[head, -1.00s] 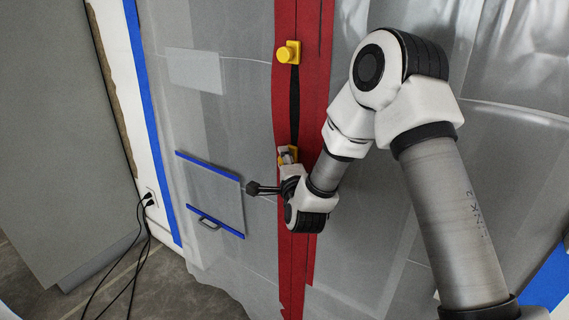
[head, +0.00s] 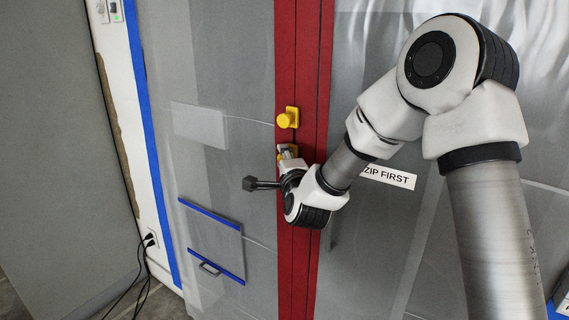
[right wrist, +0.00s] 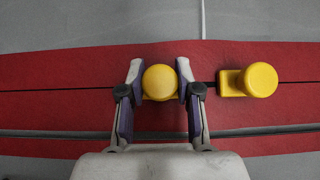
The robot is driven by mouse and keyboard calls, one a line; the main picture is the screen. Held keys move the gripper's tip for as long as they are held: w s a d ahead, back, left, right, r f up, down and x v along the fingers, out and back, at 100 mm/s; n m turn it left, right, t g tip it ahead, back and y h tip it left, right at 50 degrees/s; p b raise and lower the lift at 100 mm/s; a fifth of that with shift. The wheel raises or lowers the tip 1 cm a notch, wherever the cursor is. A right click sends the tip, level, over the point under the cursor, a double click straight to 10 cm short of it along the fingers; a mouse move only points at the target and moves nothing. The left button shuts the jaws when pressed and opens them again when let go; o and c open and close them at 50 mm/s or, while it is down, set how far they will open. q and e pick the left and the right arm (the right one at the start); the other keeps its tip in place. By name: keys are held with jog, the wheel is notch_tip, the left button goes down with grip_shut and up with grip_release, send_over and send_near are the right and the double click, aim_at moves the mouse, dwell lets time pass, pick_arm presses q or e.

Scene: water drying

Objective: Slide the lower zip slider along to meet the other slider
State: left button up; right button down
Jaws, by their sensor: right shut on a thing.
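The upper zip slider (head: 288,118), a yellow block with a round knob, sits on the red zip strip (head: 299,50) in the head view. The lower slider (head: 287,150) is just below it, partly hidden by my right gripper (head: 287,156). In the right wrist view, my right gripper (right wrist: 159,78) is shut on the lower slider's yellow knob (right wrist: 159,82), one finger on each side. The upper slider (right wrist: 258,80) is to its right along the strip, with a short gap between the two. My left gripper is not in view.
The strip runs up a translucent sheet wall. A clear pane (head: 200,122) and a blue-edged flap (head: 214,240) are on the sheet at left. A "ZIP FIRST" label (head: 388,177) is at right, beside my arm. Black cables (head: 150,240) hang at lower left.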

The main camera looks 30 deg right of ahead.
jog(key=c, duration=0.8)
grip_release()
jog(key=shift+a, duration=0.1)
jog(key=v, duration=1.2)
